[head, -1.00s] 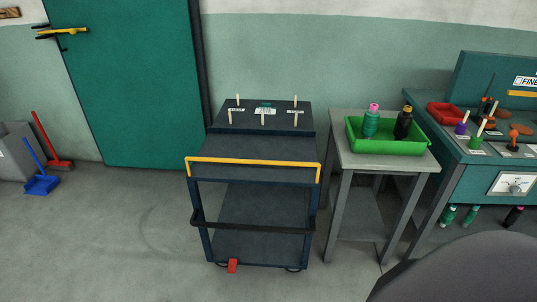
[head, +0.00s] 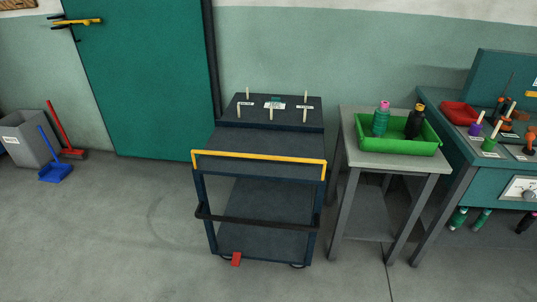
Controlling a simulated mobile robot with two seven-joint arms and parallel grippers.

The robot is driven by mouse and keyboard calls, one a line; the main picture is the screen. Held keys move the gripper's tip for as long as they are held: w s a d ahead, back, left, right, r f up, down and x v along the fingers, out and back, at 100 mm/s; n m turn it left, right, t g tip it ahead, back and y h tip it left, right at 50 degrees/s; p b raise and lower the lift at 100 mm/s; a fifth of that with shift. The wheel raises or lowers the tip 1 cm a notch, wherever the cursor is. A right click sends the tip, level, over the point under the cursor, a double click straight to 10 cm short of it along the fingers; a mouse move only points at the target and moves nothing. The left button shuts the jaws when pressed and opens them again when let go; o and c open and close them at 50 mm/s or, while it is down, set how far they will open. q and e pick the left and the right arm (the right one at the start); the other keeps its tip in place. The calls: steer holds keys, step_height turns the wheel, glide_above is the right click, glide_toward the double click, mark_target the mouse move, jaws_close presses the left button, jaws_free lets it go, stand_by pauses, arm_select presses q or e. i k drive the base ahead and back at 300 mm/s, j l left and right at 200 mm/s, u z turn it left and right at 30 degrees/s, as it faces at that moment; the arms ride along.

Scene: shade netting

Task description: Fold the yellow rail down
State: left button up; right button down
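The yellow rail (head: 258,157) is a thin bar with short bent ends on the front of a dark blue cart (head: 265,185). It stands raised at the front edge of the cart's upper deck, above a black bar (head: 257,221) lower on the frame. Neither of my grippers is in the head view, and nothing touches the rail.
A red pedal (head: 236,259) sits at the cart's foot. A grey side table (head: 391,159) with a green tray (head: 430,150) stands close on the cart's right. A workbench (head: 470,184) is farther right. Floor (head: 120,235) in front and left is clear.

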mark_target(194, 151)
steer(key=i+l, duration=0.3)
steer(key=i, duration=0.2)
steer(key=i+l, duration=0.3)
steer(key=i, duration=0.15)
steer(key=u, duration=1.2)
